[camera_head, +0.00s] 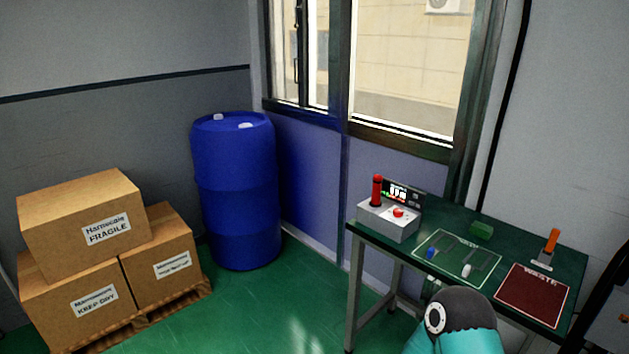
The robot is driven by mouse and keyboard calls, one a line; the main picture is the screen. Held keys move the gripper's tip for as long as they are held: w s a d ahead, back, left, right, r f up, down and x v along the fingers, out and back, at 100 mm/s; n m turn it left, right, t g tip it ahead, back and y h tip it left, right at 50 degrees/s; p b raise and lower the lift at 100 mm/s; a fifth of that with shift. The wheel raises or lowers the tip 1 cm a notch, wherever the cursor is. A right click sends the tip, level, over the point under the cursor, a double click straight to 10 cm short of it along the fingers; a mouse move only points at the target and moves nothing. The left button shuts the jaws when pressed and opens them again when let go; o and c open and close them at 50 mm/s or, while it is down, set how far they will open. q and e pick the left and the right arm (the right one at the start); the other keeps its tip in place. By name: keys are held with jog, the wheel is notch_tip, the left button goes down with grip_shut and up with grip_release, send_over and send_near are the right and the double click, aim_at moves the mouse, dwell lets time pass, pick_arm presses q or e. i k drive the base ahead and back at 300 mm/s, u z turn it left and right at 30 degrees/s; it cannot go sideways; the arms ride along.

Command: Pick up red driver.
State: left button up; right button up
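A red upright handle (377,190), which looks like the red driver, stands at the left side of a grey box (385,222) on the table. A teal and black rounded link of my own arm shows at the bottom, in front of the table. Neither gripper can be seen, and no gripper is at the red handle.
A blue barrel (236,190) and boxes (80,220) stand left.

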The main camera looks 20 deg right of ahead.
aim_at(375, 202)
jog(key=u, duration=0.15)
jog(key=i, duration=1.3)
jog(key=z, duration=0.75)
jog(key=i, duration=0.6)
jog(key=z, duration=0.3)
jog(key=k, duration=0.9)
jog(key=z, duration=0.2)
jog(key=i, duration=0.9)
jog(key=u, duration=0.1)
